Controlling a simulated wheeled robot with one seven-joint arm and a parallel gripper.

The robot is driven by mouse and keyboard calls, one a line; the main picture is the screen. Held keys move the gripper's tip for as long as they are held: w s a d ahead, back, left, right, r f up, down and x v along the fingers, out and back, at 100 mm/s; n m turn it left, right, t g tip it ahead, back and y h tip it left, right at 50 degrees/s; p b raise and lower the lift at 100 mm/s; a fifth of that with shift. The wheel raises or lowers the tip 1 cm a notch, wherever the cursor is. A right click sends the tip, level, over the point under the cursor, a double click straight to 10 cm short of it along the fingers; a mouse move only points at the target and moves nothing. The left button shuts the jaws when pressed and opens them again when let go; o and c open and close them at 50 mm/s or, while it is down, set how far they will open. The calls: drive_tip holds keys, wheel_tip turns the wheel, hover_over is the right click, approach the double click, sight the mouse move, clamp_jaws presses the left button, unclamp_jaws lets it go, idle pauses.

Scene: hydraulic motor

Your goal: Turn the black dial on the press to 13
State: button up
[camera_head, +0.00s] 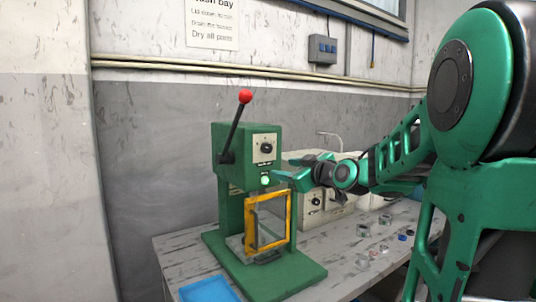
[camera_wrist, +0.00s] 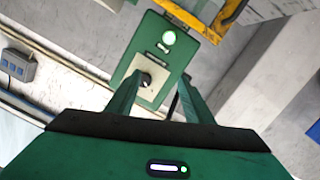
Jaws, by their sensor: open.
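The green press (camera_head: 228,185) stands on the table with a red-knobbed lever (camera_head: 245,96) on its left side. Its black dial (camera_head: 266,148) sits on a pale square plate on the upper front; the number it points to is too small to read. In the wrist view the press front appears upside down, and the dial (camera_wrist: 146,78) shows between my fingers, nearer the left one. My gripper (camera_head: 283,168) is open and empty, its fingers pointing at the press just below and right of the dial. I see no contact with the dial; the remaining gap is hard to judge.
A lit green button (camera_head: 264,180) sits below the dial, close to my fingertips. A yellow-framed guard (camera_head: 250,225) is lower on the press. A pale box with dark knobs (camera_head: 313,212) stands behind my gripper. A blue tray (camera_head: 208,290) and several small metal parts (camera_head: 363,231) lie on the table.

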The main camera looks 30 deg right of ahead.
sight(268, 149)
drive_tip(key=shift+n+t, duration=0.3)
drive_tip(key=shift+t, duration=0.5)
drive_tip(key=w+r, duration=0.1)
drive_tip(key=w, duration=0.3)
drive_tip(key=w+r, duration=0.1)
drive_tip(key=w, duration=0.2)
drive_tip(key=w+d+r, duration=0.1)
drive_tip(key=w, duration=0.3)
drive_tip(key=shift+w+d+r, duration=0.1)
drive_tip(key=shift+w+r, duration=0.25)
drive_tip(key=shift+r, duration=0.05)
drive_tip(key=c, duration=1)
